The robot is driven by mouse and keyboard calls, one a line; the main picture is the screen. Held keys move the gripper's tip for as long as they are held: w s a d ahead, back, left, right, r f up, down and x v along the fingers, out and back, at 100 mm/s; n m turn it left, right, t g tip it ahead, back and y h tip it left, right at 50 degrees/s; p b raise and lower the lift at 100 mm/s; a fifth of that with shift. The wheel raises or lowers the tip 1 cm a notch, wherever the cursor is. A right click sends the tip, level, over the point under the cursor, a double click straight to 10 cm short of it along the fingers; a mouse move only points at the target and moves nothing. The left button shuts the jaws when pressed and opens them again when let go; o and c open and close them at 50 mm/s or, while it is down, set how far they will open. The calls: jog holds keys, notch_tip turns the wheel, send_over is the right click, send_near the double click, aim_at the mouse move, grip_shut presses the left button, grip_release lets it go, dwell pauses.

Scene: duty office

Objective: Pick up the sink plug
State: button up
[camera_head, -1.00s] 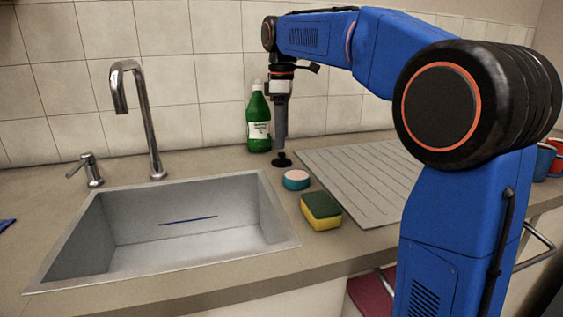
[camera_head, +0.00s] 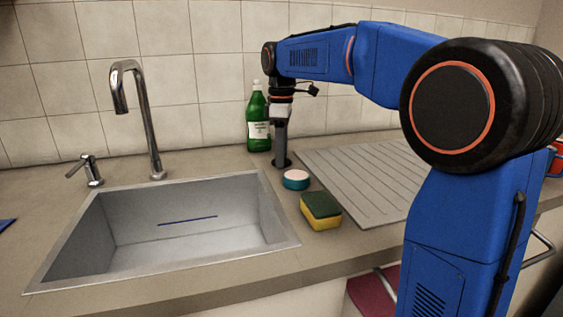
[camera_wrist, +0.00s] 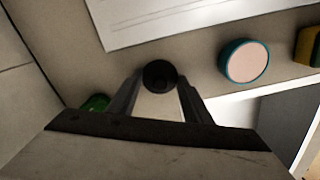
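The sink plug (camera_head: 282,163) is small, dark and round. It stands on the counter behind the sink's right corner, in front of the green bottle. In the wrist view the plug (camera_wrist: 160,73) shows as a dark disc between my fingertips. My gripper (camera_head: 281,154) points straight down over it, with its tips low at the plug and hiding most of it in the head view. In the wrist view my gripper (camera_wrist: 160,82) is open, with one finger on each side of the plug. I cannot tell whether either finger touches it.
A teal and pink round pad (camera_head: 296,179) and a yellow-green sponge (camera_head: 321,210) lie nearby. The green bottle (camera_head: 257,125) stands close behind my gripper. The grooved drainboard (camera_head: 370,182) is to the right, the sink (camera_head: 115,268) and tap (camera_head: 152,130) to the left.

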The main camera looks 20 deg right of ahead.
jog(key=c, duration=0.3)
